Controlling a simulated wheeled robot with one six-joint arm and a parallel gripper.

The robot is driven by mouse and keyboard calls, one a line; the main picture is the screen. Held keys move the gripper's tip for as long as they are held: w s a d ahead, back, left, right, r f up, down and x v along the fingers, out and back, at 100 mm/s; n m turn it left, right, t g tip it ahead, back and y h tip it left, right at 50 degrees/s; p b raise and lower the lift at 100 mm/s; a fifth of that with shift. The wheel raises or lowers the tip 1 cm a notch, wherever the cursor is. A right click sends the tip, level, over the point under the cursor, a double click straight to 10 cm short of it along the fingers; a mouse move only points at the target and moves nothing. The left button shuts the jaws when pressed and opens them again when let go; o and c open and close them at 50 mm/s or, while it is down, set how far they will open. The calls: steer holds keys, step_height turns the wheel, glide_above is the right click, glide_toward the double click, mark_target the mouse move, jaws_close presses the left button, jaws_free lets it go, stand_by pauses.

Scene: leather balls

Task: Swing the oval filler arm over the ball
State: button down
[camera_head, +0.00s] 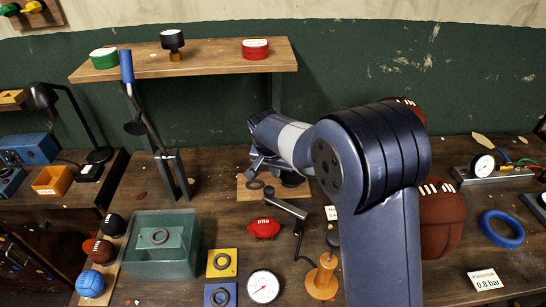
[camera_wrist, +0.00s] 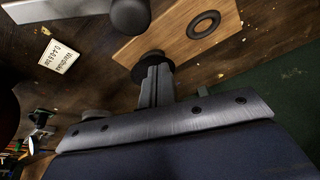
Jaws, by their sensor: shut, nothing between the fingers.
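A grey bar with a dark round knob, apparently the oval filler arm (camera_head: 287,208), stands near the table's middle. Its bar and knob (camera_wrist: 130,16) show at the top of the wrist view. A small red oval ball (camera_head: 263,228) lies just in front of it; a large brown oval ball (camera_head: 441,222) stands at the right, partly behind my arm. I cannot tell which ball belongs to the filler. My gripper (camera_wrist: 153,66) is shut and empty, its tips by a dark disc over the wooden board, apart from the bar. My gripper (camera_head: 262,172) is partly hidden in the head view.
The wooden board (camera_head: 243,193) carries dark rings. A green tub (camera_head: 160,262), a round gauge (camera_head: 263,286) and an orange-based stand (camera_head: 322,282) are at the front. A blue-handled lever (camera_head: 128,72) stands left. A shelf (camera_head: 205,60) hangs behind. A blue ring (camera_head: 501,229) lies right.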

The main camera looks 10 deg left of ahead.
mark_target(266, 187)
steer(key=s, duration=0.4)
steer(key=shift+a+r+p, duration=0.15)
steer(key=shift+a+p, duration=0.1)
steer(key=shift+p, duration=0.15)
steer(key=shift+s+a, duration=0.1)
steer(key=shift+s+a+n+y+b, duration=0.25)
steer(key=shift+s+n+b, duration=0.15)
steer(key=shift+s+n, duration=0.15)
steer(key=shift+s+a+n+y+b, duration=0.2)
steer(key=shift+s+n+b, duration=0.2)
steer(key=shift+n, duration=0.25)
steer(key=shift+s+a+n+y+b, duration=0.25)
steer(key=shift+s+n+b, duration=0.2)
steer(key=shift+s+n, duration=0.65)
steer(key=shift+s+a+n+y+b, duration=0.1)
steer(key=shift+s+n+y+b, duration=0.25)
steer(key=shift+s+n, duration=0.75)
steer(key=shift+s+m, duration=0.25)
steer(key=shift+m, duration=0.05)
